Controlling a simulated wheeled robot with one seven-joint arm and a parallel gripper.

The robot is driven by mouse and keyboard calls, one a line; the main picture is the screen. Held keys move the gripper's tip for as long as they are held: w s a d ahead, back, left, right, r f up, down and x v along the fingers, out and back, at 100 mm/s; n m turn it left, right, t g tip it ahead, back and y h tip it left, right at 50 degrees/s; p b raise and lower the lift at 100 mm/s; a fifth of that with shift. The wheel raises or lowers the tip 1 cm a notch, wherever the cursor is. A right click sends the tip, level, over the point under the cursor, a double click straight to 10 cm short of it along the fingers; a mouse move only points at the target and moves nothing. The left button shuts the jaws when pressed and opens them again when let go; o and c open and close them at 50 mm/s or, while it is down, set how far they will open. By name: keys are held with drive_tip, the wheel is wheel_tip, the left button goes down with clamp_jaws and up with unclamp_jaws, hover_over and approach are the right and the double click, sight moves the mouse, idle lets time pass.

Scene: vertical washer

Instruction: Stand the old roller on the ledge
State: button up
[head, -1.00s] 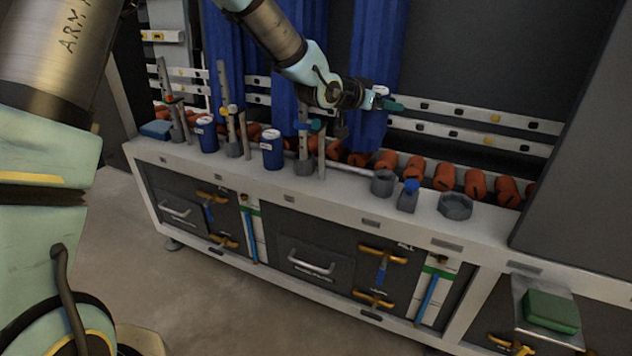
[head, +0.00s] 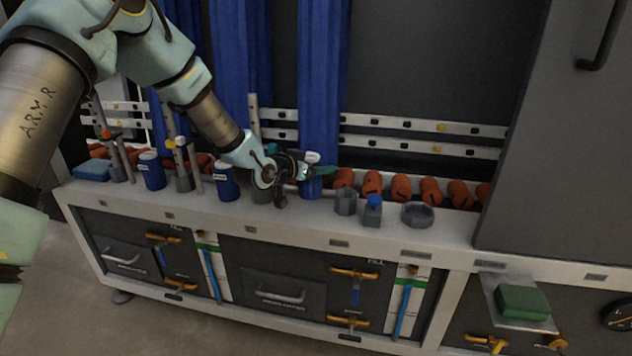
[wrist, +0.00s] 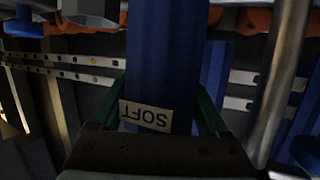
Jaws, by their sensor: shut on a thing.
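My gripper (head: 312,170) is over the back part of the ledge (head: 285,222), right of the blue canisters. In the wrist view its green fingers (wrist: 165,108) are on both sides of a dark blue ridged roller (wrist: 165,55), shut on it. A pale label on it reads SOFT, upside down in that view. In the head view the roller's lower part (head: 312,188) shows just below my fingers, roughly upright. I cannot tell whether its foot touches the ledge. My gripper and a blue column behind hide or blend with its upper outline.
Two blue canisters (head: 227,184) and several metal posts (head: 254,125) stand left of my gripper. A grey cup (head: 346,203), a blue-capped bottle (head: 373,212) and a grey octagonal dish (head: 417,215) stand close to the right. Orange cylinders (head: 431,190) line the back.

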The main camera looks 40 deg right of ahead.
sight(303, 182)
drive_tip(key=shift+f, duration=2.1)
drive_tip(key=shift+f+b, duration=0.2)
drive_tip(key=shift+b, duration=0.1)
drive_tip(key=o, duration=1.4)
drive_tip(key=shift+o, duration=0.2)
drive_tip(key=shift+r, duration=0.1)
drive_tip(key=shift+r+p, duration=0.25)
drive_tip(key=shift+p, duration=0.05)
drive_tip(key=v, duration=1.2)
drive_tip(key=shift+f, duration=0.15)
